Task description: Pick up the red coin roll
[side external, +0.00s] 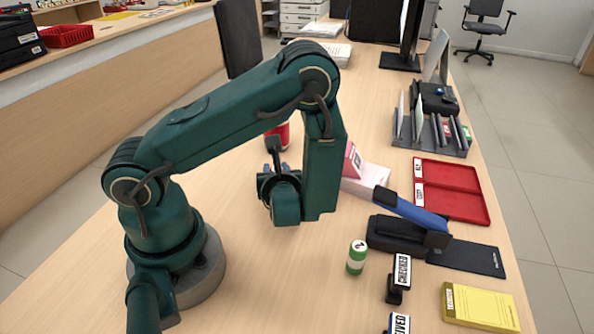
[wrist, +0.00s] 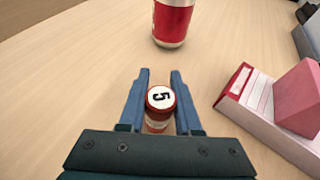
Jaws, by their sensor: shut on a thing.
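The red coin roll (wrist: 160,98) stands upright between the two blue fingers of my gripper (wrist: 160,76) in the wrist view. Its white top reads "5". The fingers are shut on its sides. In the side external view my gripper (side external: 275,172) is partly covered by my own wrist, and the red coin roll is hidden there. I cannot tell whether the roll touches the counter.
A red cup or can (wrist: 173,20) stands just beyond the fingertips. A pink and white box (wrist: 270,115) is to the right. A green coin roll (side external: 356,258), a stamp (side external: 398,280) and red trays (side external: 457,189) are farther right. Bare counter lies left.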

